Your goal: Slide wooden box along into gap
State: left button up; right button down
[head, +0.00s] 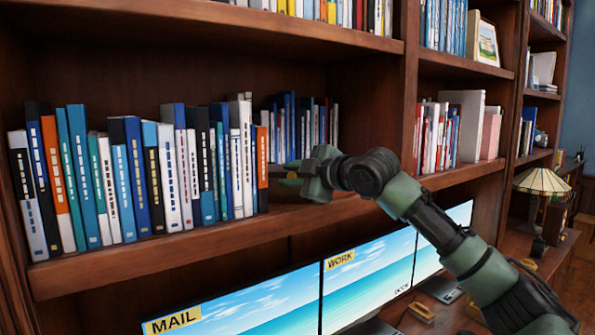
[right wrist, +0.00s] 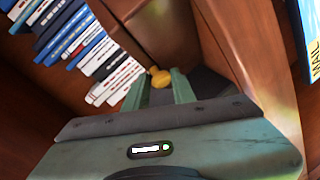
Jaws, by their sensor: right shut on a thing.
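My right gripper (head: 302,178) reaches in from the right at the middle bookcase shelf, just above the shelf board. It is shut on a small brown thing (head: 285,188), which I take for the wooden box; the gripper hides most of it, so its shape is unclear. In the right wrist view, the two green fingers (right wrist: 160,92) point into a shelf corner, with a small yellow round thing (right wrist: 160,77) showing between their tips. An open stretch of shelf lies right of the orange book (head: 262,165). My left gripper is not in view.
A row of upright books (head: 150,170) fills the shelf's left part. Several blue books (head: 292,125) stand farther back. A vertical divider (head: 409,90) bounds the shelf at right. Monitors (head: 250,300) stand below the shelf edge, and a lamp (head: 542,182) is at far right.

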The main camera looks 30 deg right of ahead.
jog(key=shift+s+a+f, duration=0.1)
jog(key=shift+a+f, duration=0.55)
jog(key=shift+a, duration=0.05)
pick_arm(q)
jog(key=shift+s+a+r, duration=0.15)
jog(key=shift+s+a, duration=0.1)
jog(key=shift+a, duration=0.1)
pick_arm(e)
jog(key=shift+d, duration=0.1)
jog(key=c, duration=1.1)
grip_release()
jog(key=shift+w, duration=0.25)
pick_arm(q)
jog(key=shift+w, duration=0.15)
pick_arm(e)
jog(key=shift+d+r, duration=0.1)
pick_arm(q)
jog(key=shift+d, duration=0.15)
pick_arm(e)
jog(key=shift+d+r, duration=0.1)
